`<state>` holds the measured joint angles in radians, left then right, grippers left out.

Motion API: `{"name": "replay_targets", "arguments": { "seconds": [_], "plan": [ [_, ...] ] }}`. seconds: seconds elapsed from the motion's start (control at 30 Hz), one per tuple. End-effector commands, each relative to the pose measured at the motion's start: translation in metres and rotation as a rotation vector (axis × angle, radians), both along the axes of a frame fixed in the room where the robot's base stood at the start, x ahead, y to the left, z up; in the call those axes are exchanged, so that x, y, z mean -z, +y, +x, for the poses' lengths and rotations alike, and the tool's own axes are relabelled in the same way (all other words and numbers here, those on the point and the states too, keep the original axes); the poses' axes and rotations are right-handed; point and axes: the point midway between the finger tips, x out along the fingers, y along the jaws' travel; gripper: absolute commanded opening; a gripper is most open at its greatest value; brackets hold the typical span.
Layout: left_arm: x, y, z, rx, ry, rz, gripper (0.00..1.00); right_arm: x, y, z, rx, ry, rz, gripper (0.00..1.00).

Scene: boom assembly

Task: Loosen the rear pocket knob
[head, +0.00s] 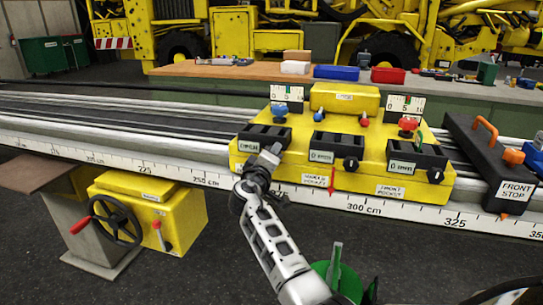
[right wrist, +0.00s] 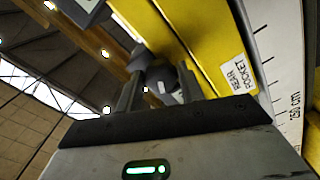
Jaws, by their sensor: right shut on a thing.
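The yellow pocket unit (head: 345,187) sits on the long rail and has three black pocket blocks. My right gripper (head: 271,155) is at the front of the leftmost block (head: 262,134), which carries an "OPEN" label (head: 249,147). In the right wrist view my right gripper (right wrist: 159,88) has its two fingers either side of the dark rear pocket knob (right wrist: 160,76), shut on it. The "REAR POCKET" label (right wrist: 237,75) is beside it. In the head view the gripper hides that knob. My left gripper is not in view.
The middle knob (head: 351,164) and front knob (head: 435,175) stick out to the right of the gripper. A black front stop (head: 495,160) is at the rail's right. A yellow handwheel box (head: 165,215) is below left. A wooden-topped bench (head: 215,71) stands behind.

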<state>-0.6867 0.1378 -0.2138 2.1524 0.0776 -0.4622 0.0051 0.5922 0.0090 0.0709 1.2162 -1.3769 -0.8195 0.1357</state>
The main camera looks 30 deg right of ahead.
Motion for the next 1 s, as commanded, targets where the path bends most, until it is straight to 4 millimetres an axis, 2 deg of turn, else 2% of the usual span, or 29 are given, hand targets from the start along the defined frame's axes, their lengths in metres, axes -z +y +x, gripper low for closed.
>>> {"name": "replay_targets", "arguments": {
  "seconds": [1.0],
  "plan": [
    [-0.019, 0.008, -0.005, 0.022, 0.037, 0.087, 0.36, -0.002, 0.001, 0.0, -0.002, 0.741, -0.631, 0.15]
  ]
}}
